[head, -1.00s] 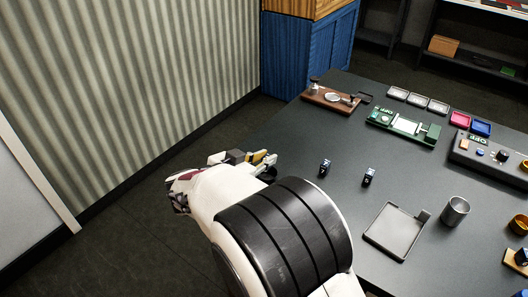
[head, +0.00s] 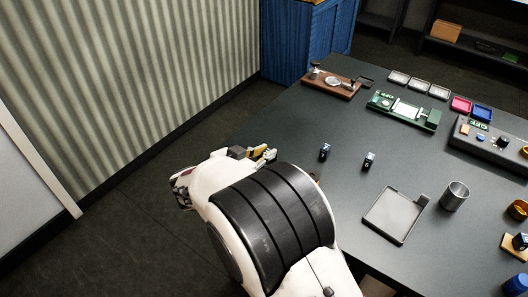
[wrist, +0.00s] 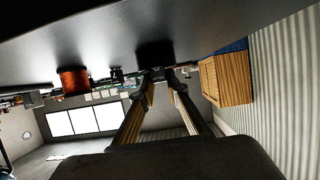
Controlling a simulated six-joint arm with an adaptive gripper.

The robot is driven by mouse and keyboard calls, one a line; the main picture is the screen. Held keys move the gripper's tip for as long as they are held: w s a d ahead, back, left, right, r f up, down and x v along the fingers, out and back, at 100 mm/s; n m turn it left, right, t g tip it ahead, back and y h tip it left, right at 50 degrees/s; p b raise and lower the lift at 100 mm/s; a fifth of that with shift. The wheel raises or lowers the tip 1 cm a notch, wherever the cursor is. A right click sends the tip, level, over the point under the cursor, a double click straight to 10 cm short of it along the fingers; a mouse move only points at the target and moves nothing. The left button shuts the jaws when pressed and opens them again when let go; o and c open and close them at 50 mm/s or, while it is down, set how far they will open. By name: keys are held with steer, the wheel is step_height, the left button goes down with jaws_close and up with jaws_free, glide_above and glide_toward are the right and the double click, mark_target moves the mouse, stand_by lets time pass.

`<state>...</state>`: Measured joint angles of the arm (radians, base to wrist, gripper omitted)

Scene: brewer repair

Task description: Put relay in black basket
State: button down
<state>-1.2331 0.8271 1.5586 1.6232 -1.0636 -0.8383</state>
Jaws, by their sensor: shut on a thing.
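Two small dark blocks with pale tops, a left one (head: 325,151) and a right one (head: 369,161), stand apart on the table. I cannot pick out a black basket in either view.
A corrugated wall (head: 150,80) stands at left. The table's near middle is partly clear.

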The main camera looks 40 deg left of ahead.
steer(key=c, duration=1.9)
jaws_free()
steer(key=shift+r, duration=0.1)
steer(key=shift+r, duration=3.45)
